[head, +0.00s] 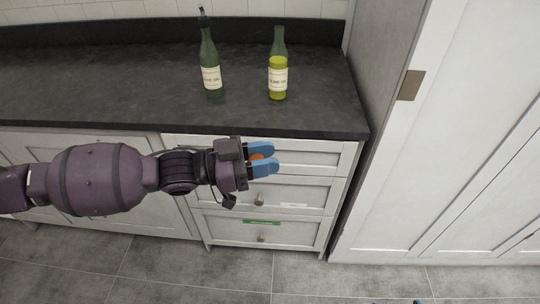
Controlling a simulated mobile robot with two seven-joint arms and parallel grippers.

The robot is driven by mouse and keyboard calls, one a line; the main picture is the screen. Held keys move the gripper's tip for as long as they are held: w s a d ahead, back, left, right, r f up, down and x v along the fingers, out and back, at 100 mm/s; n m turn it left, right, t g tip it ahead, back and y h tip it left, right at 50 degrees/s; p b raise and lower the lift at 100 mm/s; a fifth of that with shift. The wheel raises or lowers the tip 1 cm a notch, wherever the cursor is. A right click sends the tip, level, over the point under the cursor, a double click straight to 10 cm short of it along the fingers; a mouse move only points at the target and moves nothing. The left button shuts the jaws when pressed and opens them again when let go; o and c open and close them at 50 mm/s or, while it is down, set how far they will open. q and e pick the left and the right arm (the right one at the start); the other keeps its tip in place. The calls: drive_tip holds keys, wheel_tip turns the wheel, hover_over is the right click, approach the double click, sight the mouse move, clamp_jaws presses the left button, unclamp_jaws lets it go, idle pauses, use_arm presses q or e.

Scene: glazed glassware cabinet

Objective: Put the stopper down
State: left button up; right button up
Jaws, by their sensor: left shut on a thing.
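My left gripper (270,163) reaches in from the left, in front of the drawers and below the counter's front edge. Its blue fingers are shut on a small orange-brown stopper (257,157), which is mostly hidden between them. A green oil bottle (277,77) stands upright on the counter with a bare neck and yellow-green oil in it. To its left stands a darker bottle (210,75) with a black top in its neck. Only a blue tip of what looks like my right gripper (418,301) shows at the bottom edge.
The dark counter (120,85) is bare to the left of the bottles and in front of them. White drawers (290,195) are below it. A tall white cabinet (470,130) with a brown plate (411,85) stands to the right.

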use_arm(q)
drive_tip(key=shift+s+a+m+g+h, duration=0.2)
drive_tip(key=shift+a+m+g, duration=0.3)
drive_tip(key=shift+g, duration=0.45)
drive_tip(key=shift+s+a+m+g+h, duration=0.1)
drive_tip(key=shift+a+m+g+h, duration=0.2)
drive_tip(key=shift+m+g, duration=0.5)
